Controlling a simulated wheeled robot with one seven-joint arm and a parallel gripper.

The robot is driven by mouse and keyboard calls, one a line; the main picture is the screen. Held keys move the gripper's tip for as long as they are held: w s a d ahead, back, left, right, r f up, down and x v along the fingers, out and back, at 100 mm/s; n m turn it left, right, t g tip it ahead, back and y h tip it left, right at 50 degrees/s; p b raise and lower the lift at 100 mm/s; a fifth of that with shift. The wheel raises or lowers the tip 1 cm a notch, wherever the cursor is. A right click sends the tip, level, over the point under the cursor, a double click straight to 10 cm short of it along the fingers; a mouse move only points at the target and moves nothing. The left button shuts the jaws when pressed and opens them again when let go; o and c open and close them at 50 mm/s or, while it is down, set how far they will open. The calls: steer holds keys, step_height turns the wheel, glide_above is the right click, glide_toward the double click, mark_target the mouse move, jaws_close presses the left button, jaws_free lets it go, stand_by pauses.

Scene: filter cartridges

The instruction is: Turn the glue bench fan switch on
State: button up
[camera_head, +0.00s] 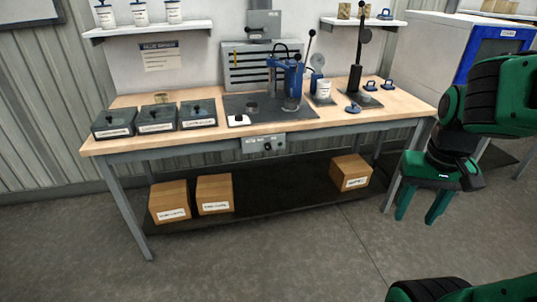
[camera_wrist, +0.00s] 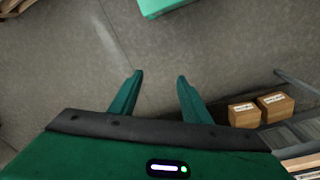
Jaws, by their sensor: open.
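The glue bench (camera_head: 200,127) has a light wooden top and grey legs, and stands against the back wall. A grey box (camera_head: 263,145) with small dark controls and a label is on its front edge. Another grey box (camera_head: 264,24) is on the wall above a louvred panel (camera_head: 250,70). The labels are too small to read, so I cannot tell which box is the fan switch or its state. My gripper (camera_head: 421,205) is right of the bench, pointing down, open and empty. In the wrist view its fingers (camera_wrist: 160,76) are apart over bare floor.
Cardboard boxes (camera_head: 215,194) are on the lower shelf. A white and blue cabinet (camera_head: 435,50) is at the right. The floor (camera_head: 290,250) in front is clear.

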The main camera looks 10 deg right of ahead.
steer(key=w+d+f+n+t+h, duration=0.1)
steer(key=w+f+n, duration=0.1)
steer(key=w, duration=0.6)
steer(key=w+d+f+n+t+h, duration=0.1)
steer(key=w+d+f+t, duration=0.1)
steer(key=w, duration=0.7)
steer(key=n+t+y, duration=0.1)
steer(key=n+t, duration=0.3)
steer(key=t, duration=1)
glide_toward(268, 149)
steer(key=shift+t, duration=0.3)
steer(key=w, duration=0.5)
steer(key=w+d, duration=0.1)
steer(key=w, duration=0.1)
steer(key=shift+w+f, duration=0.2)
steer(key=shift+w, duration=0.1)
